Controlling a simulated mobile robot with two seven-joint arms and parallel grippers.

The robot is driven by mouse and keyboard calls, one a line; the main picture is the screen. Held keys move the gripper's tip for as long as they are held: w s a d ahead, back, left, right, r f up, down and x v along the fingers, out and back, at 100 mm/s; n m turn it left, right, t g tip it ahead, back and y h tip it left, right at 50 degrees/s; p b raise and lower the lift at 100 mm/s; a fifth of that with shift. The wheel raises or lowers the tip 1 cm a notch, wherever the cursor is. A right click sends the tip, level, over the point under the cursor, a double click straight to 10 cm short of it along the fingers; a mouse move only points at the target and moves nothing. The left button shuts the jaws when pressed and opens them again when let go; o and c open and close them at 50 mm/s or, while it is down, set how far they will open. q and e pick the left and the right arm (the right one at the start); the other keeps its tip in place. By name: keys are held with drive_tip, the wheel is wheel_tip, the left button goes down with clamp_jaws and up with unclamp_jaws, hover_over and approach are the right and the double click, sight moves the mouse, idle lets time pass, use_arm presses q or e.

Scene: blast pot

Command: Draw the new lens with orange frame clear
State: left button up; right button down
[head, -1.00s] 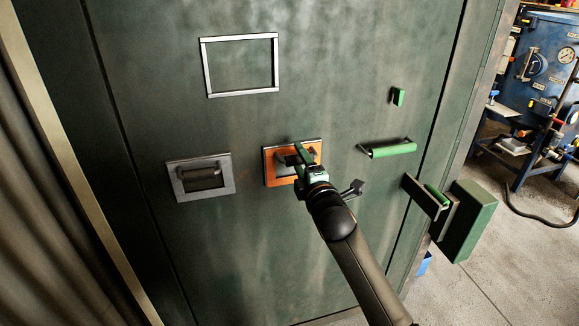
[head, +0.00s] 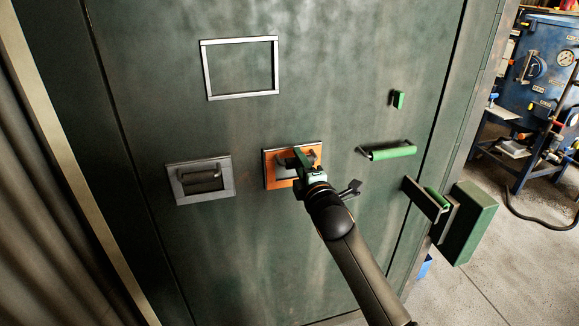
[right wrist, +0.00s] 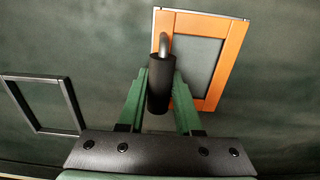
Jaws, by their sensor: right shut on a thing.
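The new lens with orange frame (head: 270,179) sits at the green door's middle, in a metal holder. In the right wrist view the orange frame (right wrist: 232,52) surrounds a grey pane, and a dark cylindrical grip (right wrist: 160,85) on a bent metal bar stands out from it. My right gripper (head: 302,160) is at the lens in the head view. In the right wrist view its green fingers (right wrist: 157,100) are closed on either side of the dark grip. The lens's right part is partly hidden by the gripper. My left gripper is not in view.
A grey-framed lens (head: 200,190) with a dark handle is left of the orange one. An empty metal frame (head: 240,94) is above. A green door handle (head: 390,151) and a bracket with a green block (head: 468,222) stick out at the right.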

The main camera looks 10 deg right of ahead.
drive_tip(key=shift+s, duration=0.1)
idle(0.5)
drive_tip(key=shift+s+p, duration=0.55)
drive_tip(key=shift+s+d+p, duration=0.1)
drive_tip(key=shift+s+p, duration=1.1)
drive_tip(key=shift+s, duration=0.7)
